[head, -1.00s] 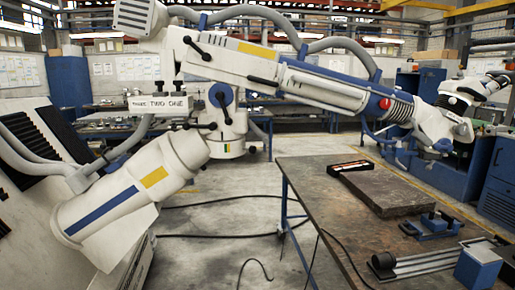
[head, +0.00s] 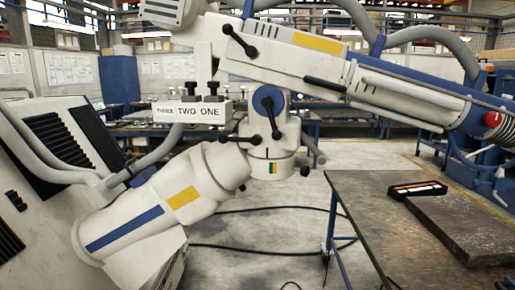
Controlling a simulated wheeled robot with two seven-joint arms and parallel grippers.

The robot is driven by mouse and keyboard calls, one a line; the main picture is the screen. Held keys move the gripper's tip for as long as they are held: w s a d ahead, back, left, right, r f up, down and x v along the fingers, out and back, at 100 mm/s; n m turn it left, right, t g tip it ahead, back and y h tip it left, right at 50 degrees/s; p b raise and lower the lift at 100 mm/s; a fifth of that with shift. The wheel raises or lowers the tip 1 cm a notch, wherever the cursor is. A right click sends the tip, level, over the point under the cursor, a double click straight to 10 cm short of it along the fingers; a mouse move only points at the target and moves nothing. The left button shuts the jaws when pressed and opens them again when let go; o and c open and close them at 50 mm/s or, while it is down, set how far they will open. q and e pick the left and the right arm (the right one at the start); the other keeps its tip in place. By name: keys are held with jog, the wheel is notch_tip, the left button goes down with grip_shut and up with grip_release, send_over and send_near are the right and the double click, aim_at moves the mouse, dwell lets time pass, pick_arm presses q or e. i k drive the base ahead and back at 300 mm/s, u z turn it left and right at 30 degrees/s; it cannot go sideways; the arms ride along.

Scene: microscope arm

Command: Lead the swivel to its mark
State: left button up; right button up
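The microscope arm (head: 300,60) is a large white jointed arm with yellow and blue bands, reaching from upper centre to the right. Its swivel joint (head: 270,140) hangs below, white with a blue round cap and black lever handles. A small green, yellow and dark mark (head: 272,168) sits on the lower collar of the joint. A white label plate (head: 190,112) reading THREE, TWO, ONE stands left of the joint, with black knobs above it. A thick white cylinder (head: 150,205) with a blue stripe and yellow patch slants down-left. Neither of my grippers shows.
A dark worktable (head: 400,225) stands at right, bearing a flat stone slab (head: 470,228) and a black tray (head: 417,190). A pale cabinet with black vents (head: 45,150) fills the left. Cables lie on the floor between them. Open floor shows around the cables.

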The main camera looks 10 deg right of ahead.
aim_at(256, 121)
jog(key=z, duration=0.25)
jog(key=i, duration=1.25)
jog(key=z, duration=1.05)
jog(key=i, duration=0.2)
jog(key=z, duration=0.1)
